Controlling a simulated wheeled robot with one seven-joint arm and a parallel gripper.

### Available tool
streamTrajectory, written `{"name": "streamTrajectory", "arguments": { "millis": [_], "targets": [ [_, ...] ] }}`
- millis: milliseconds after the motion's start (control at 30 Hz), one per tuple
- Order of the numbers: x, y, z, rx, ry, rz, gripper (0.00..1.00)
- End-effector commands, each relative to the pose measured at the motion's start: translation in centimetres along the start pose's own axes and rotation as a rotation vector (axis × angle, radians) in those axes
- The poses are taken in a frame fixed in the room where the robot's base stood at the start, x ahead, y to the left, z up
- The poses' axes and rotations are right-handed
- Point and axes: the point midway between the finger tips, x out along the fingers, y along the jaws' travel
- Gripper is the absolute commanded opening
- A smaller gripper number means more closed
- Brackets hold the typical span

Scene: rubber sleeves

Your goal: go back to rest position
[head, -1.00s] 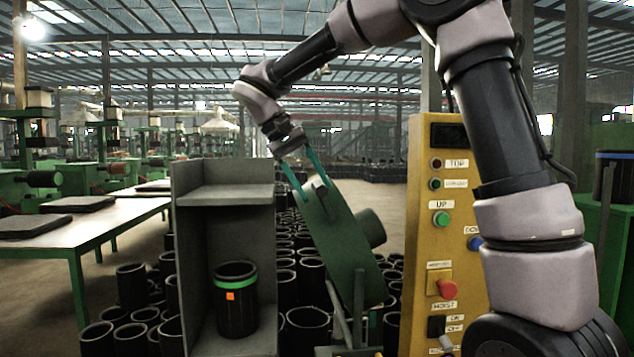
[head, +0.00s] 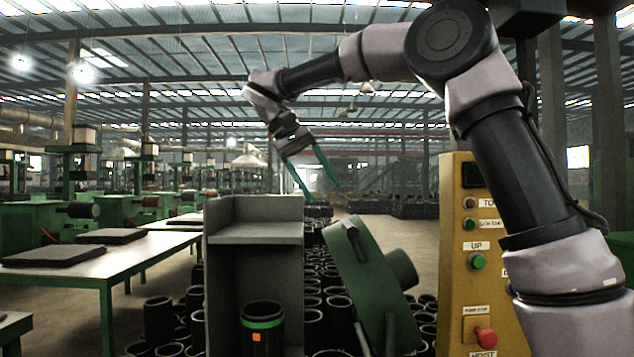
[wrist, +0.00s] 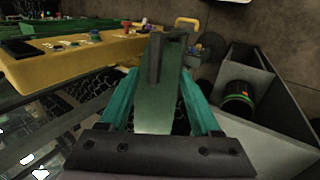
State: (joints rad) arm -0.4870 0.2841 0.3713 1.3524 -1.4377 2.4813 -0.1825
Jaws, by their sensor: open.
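My gripper (head: 318,180) is raised in the head view, its two teal fingers spread apart with nothing between them. It hangs above and left of a tilted green machine part (head: 362,285) with a dark cylinder on its side, and is apart from it. In the wrist view the open fingers of my gripper (wrist: 165,92) frame the green part (wrist: 160,95) below. A black sleeve with a green band and an orange mark (head: 262,330) stands upright in a grey open shelf box (head: 255,208). The same sleeve (wrist: 238,97) shows at right in the wrist view.
A yellow control panel (head: 470,260) with several buttons stands right of the green part, near my arm. Many black sleeves (head: 160,320) stand on the floor around the box. A long table (head: 125,262) with dark slabs (head: 60,254) is at left. The air around my gripper looks clear.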

Motion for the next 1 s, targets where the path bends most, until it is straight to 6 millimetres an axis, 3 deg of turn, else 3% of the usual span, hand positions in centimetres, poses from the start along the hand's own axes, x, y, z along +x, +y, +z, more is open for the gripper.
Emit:
{"name": "streamTrajectory", "arguments": {
  "millis": [633,767,1000],
  "targets": [
    [-0.4,0.7,0.1,-0.002,0.003,-0.003,0.64],
    [1.0,3.9,1.0,-0.022,0.019,-0.029,0.64],
    [7.5,11.1,5.4,-0.025,0.084,-0.207,0.64]
  ]
}}
